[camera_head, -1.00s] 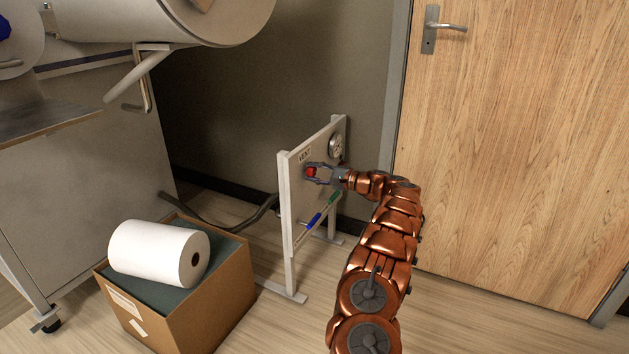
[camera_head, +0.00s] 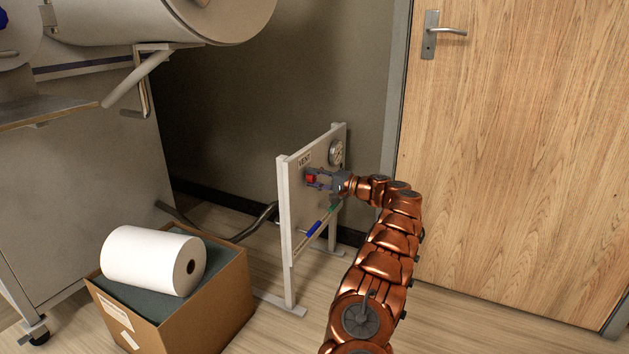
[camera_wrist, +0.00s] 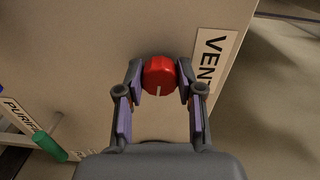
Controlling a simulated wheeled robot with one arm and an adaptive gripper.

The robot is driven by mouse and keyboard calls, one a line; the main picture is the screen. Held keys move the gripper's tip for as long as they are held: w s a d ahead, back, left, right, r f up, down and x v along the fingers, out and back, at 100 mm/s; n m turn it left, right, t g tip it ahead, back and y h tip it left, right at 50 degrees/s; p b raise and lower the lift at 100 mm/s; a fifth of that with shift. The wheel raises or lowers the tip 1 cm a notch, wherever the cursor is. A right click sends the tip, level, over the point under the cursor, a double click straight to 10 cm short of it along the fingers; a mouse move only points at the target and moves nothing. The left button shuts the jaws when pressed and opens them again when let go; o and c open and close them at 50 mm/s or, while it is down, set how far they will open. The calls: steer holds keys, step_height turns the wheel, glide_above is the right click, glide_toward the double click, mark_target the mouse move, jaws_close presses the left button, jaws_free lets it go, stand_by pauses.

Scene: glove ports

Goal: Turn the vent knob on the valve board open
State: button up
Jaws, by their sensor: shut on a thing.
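The red vent knob (camera_head: 311,178) is on the face of the white valve board (camera_head: 288,225), below the VENT label (camera_head: 305,158). In the wrist view the red knob (camera_wrist: 159,76) sits between the two fingertips, with a pale pointer line on it running toward my gripper's palm. My gripper (camera_wrist: 159,82) is shut on the knob, one finger on each side. The VENT label (camera_wrist: 214,62) lies to the right of the knob there. In the head view my gripper (camera_head: 314,178) reaches the board from the right.
A round gauge (camera_head: 336,152) is at the board's upper right. Blue (camera_head: 314,228) and green (camera_head: 334,209) handles sit lower on the board. A cardboard box (camera_head: 205,308) with a white roll (camera_head: 153,260) stands at left. A wooden door (camera_head: 510,150) is at right.

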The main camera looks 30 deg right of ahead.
steer(key=shift+a+f, duration=0.1)
steer(key=o, duration=1.2)
steer(key=shift+c, duration=0.2)
steer(key=v, duration=1.2)
